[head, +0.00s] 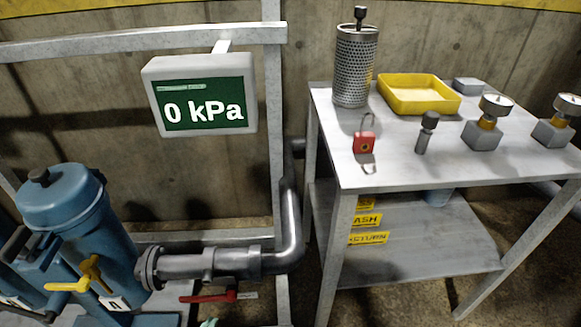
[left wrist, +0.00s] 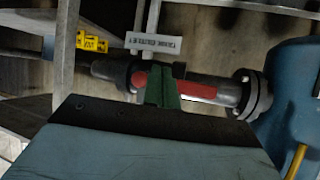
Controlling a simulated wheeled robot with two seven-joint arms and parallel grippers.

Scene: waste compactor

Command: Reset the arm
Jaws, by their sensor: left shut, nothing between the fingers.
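My left gripper (left wrist: 162,90) shows in the left wrist view as green fingertips, shut and empty. It is in front of a red valve handle (left wrist: 195,90) on the grey pipe, and I cannot tell whether it touches it. In the head view only a small green tip of my left gripper (head: 210,322) shows at the bottom edge, just below the red handle (head: 208,297). My right gripper is not in view.
A blue vessel (head: 75,215) with yellow handles stands at left, joined to the pipe (head: 200,266). A display (head: 203,92) reads 0 kPa. The metal table (head: 400,165) at right holds a perforated cylinder (head: 354,65), yellow tray (head: 418,95), red padlock (head: 364,143) and gauges (head: 487,125).

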